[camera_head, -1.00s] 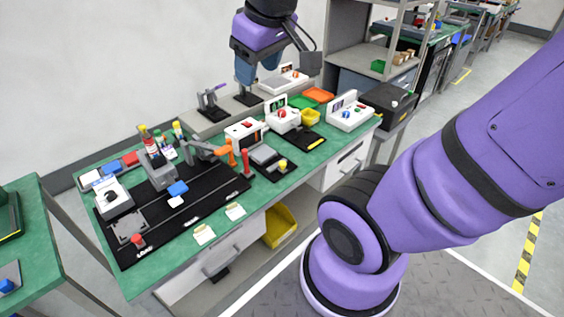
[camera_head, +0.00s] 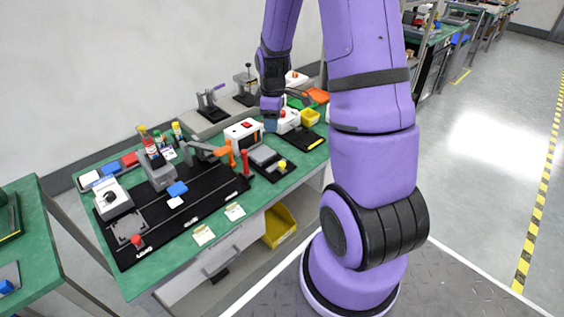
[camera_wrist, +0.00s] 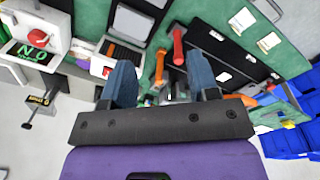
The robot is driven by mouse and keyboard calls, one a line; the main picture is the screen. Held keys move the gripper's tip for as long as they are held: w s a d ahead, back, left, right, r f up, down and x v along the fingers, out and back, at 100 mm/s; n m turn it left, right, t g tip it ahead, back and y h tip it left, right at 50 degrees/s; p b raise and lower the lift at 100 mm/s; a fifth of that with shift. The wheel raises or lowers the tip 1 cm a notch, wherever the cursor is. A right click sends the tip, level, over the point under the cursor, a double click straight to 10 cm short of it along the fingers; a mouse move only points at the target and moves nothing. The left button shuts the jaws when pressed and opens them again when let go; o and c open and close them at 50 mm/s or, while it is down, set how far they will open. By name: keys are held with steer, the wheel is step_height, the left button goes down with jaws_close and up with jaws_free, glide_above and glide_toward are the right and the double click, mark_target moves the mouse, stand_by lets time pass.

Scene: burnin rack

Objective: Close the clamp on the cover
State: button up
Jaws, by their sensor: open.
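A grey clamp with an orange handle (camera_head: 224,151) stands at the right end of the long black board; its handle reaches out toward the right. I cannot tell how far its arm is lowered, or make out the cover under it. A red upright post (camera_head: 245,162) is just right of it. My gripper (camera_head: 271,124) is above the bench, right of and behind the clamp, apart from it. In the wrist view my gripper (camera_wrist: 160,76) has its two blue fingers spread, with nothing between them. The orange handle (camera_wrist: 160,68) and red post (camera_wrist: 178,46) show beyond the fingertips.
The black board (camera_head: 190,208) carries a grey block and a white box with a black knob. A white unit (camera_head: 243,133) and a grey block stand near the clamp. Bottles (camera_head: 150,146) stand at the back. The bench's front strip is mostly clear.

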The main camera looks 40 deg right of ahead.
steer(key=n, duration=0.1)
glide_above(282, 163)
step_height(282, 163, down, 8)
steer(key=shift+g, duration=0.4)
step_height(282, 163, down, 11)
steer(key=shift+r, duration=0.1)
